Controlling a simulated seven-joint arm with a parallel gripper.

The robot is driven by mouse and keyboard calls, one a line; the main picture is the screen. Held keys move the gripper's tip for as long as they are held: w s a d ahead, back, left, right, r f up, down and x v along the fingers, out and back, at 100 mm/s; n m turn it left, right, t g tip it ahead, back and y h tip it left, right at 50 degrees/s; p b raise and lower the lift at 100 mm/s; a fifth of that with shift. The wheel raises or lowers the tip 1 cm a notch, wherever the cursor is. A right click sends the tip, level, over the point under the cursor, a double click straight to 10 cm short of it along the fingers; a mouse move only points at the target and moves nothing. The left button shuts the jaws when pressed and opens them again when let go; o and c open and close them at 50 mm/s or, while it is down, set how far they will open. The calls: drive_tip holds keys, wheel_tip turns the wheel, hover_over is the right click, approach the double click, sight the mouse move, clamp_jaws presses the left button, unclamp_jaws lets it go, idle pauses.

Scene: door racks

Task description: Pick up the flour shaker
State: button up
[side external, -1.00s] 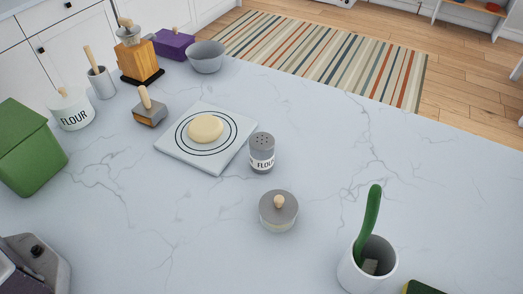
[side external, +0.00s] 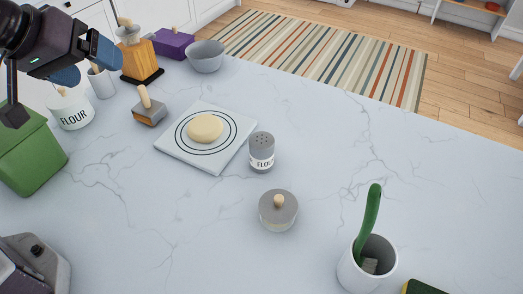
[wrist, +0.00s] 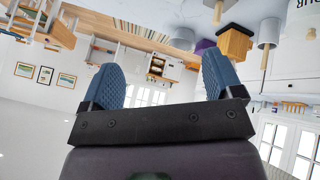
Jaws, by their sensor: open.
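The flour shaker (side external: 262,152) is a small grey-topped cylinder with a white FLOUR label. It stands upright on the marble counter, touching or just beside the right corner of the white board, in the side view. My gripper (side external: 88,60) is at the upper left of the side view, above the counter's far left end and well away from the shaker. In the wrist view my gripper (wrist: 160,85) shows two blue fingers spread apart with nothing between them. The shaker does not show in the wrist view.
A white board (side external: 183,155) with dough lies left of the shaker. A lidded grey pot (side external: 278,211) stands in front of it. A white FLOUR canister (side external: 70,110) and a green box (side external: 32,160) stand near my gripper. A white cup (side external: 368,268) stands at lower right.

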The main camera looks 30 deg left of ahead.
drive_tip(key=w+d+f+n+h, duration=0.2)
drive_tip(key=w+d+f+n, duration=0.15)
drive_tip(key=f, duration=0.25)
drive_tip(key=n+t+h, duration=0.2)
drive_tip(key=n+t, duration=0.3)
drive_tip(key=n, duration=1.6)
approach(253, 161)
drive_tip(key=shift+s+r, duration=0.15)
drive_tip(key=shift+r, duration=0.2)
drive_tip(key=shift+s+f+n+t+y, duration=0.15)
drive_tip(key=shift+f+n+t+y, duration=0.2)
drive_tip(key=shift+n, duration=0.7)
drive_tip(key=x, duration=0.7)
drive_tip(key=shift+d+f, duration=0.1)
drive_tip(key=shift+f, duration=0.15)
drive_tip(key=shift+x, duration=2.8)
drive_tip(key=shift+d+r, duration=0.1)
